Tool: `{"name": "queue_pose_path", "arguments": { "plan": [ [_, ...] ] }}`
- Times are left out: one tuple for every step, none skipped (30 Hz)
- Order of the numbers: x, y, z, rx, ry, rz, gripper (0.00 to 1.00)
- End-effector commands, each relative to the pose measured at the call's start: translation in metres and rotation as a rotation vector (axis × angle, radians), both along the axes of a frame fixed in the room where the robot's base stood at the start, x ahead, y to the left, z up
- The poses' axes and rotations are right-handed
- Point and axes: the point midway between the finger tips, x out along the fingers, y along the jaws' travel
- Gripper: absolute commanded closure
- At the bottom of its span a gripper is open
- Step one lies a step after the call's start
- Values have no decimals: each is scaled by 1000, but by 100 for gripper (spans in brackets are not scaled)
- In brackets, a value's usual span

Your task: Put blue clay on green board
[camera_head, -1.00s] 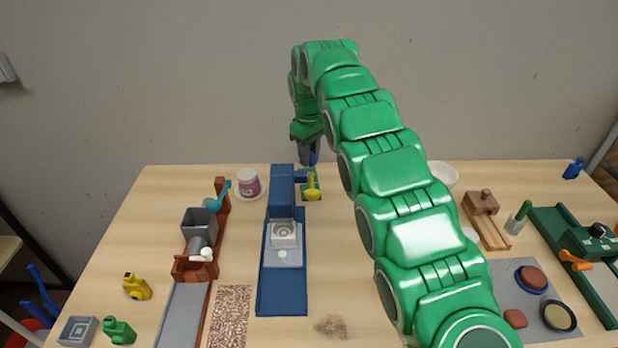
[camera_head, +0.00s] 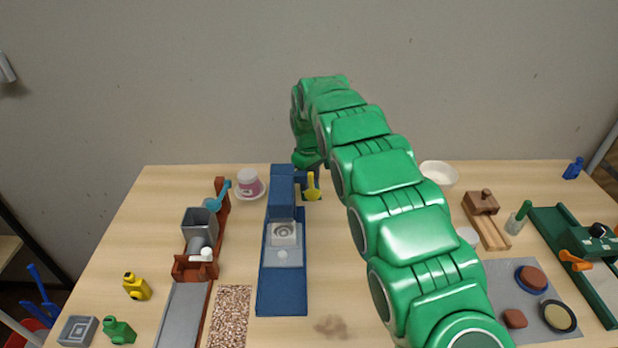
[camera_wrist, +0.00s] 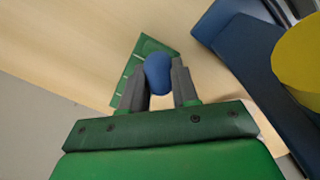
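The blue clay (camera_wrist: 157,73) is a rounded lump between the fingertips of my gripper (camera_wrist: 161,80) in the wrist view. Both fingers appear to touch its sides. The green board (camera_wrist: 127,92), with pale lines, lies beneath and around the clay in that view. I cannot tell whether the clay touches it. In the head view only a little of the green board (camera_head: 318,195) shows, behind a yellow lever, and my fingertips and the clay are hidden.
A blue press (camera_head: 282,190) with a yellow lever (camera_head: 313,187) stands close to the board. A pink-and-white jar (camera_head: 248,184) is left, and a white bowl (camera_head: 440,173) right, partly behind my arm. A wooden tool (camera_head: 484,215) stands farther right.

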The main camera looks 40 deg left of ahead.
Motion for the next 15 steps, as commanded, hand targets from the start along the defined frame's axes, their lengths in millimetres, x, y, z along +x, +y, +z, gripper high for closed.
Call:
{"name": "queue_pose_path", "arguments": {
  "plan": [
    [0,0,0,0,0,0,72],
    [0,0,0,0,0,0,72],
    [0,0,0,1,0,0,72],
    [0,0,0,1,0,0,72],
    [0,0,0,1,0,0,72],
    [0,0,0,1,0,0,66],
    [0,0,0,1,0,0,61],
    [0,0,0,1,0,0,57],
    [0,0,0,1,0,0,51],
    [0,0,0,1,0,0,46],
    [0,0,0,1,0,0,41],
    [0,0,0,1,0,0,35],
    [0,0,0,1,0,0,31],
    [0,0,0,1,0,0,26],
    [0,0,0,1,0,0,20]
  ]
}}
